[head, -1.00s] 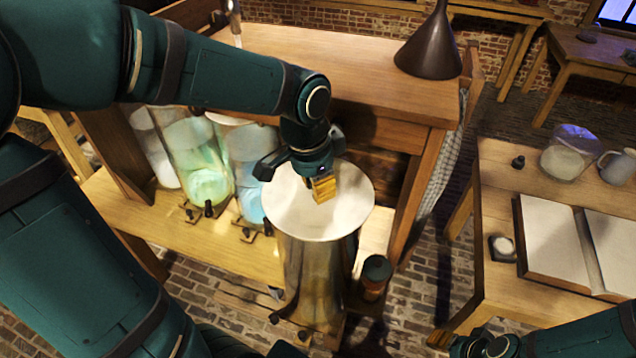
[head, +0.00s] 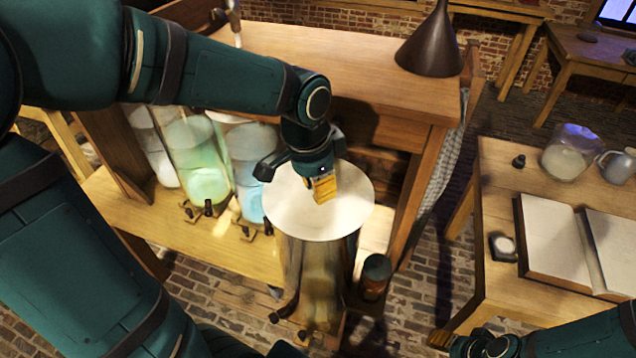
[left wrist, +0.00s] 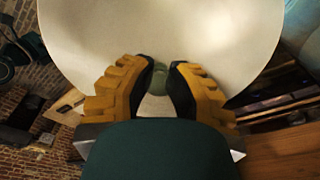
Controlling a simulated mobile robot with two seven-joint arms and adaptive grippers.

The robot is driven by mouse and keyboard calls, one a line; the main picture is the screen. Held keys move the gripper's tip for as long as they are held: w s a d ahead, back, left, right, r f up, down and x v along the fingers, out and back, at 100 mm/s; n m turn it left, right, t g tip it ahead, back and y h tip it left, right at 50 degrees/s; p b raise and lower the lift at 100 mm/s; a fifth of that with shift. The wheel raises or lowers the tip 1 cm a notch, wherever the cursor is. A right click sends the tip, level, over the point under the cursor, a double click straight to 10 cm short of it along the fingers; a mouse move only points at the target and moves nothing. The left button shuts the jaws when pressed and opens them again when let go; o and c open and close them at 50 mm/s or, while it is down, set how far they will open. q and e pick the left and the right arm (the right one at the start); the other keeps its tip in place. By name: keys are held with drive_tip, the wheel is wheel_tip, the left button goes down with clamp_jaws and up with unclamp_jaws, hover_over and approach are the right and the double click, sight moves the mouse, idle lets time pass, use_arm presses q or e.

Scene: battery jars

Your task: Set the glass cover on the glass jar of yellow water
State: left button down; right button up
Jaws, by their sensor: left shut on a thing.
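The glass cover (head: 290,219) is a pale round disc over the mouth of a tall jar of yellowish-brown water (head: 318,275). Whether it rests on the rim or hovers just above I cannot tell. My left gripper (head: 323,189) points down at the middle of the cover, shut on its knob. In the left wrist view, the fingers (left wrist: 158,85) flank a small greenish knob, and the pale cover (left wrist: 160,30) fills the upper middle. My right gripper (head: 442,340) shows only partly at the bottom edge; its jaws are unclear.
A green jar (head: 197,160) and a blue jar (head: 250,165) stand left on the wooden shelf (head: 150,225). A small dark jar (head: 375,277) stands close right of the tall jar. A funnel (head: 428,45) sits on the upper top. A table with a book (head: 555,240) stands right.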

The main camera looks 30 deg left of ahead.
sight(310, 195)
use_arm(q)
drive_tip(key=shift+f, duration=0.35)
drive_tip(key=c, duration=1.2)
unclamp_jaws()
drive_tip(key=shift+s+a+r+p, duration=0.1)
drive_tip(key=shift+s+r+p, duration=0.1)
drive_tip(key=shift+r+p, duration=1)
drive_tip(key=shift+s+a+r+p, duration=0.15)
drive_tip(key=shift+r+p, duration=0.55)
drive_tip(key=shift+r, duration=0.85)
drive_tip(key=shift+s+a+r, duration=0.1)
drive_tip(key=shift+s+r, duration=0.1)
drive_tip(key=shift+r, duration=1.15)
drive_tip(key=shift+s+a+r, duration=0.1)
drive_tip(key=shift+s+r, duration=0.05)
drive_tip(key=shift+r, duration=1.2)
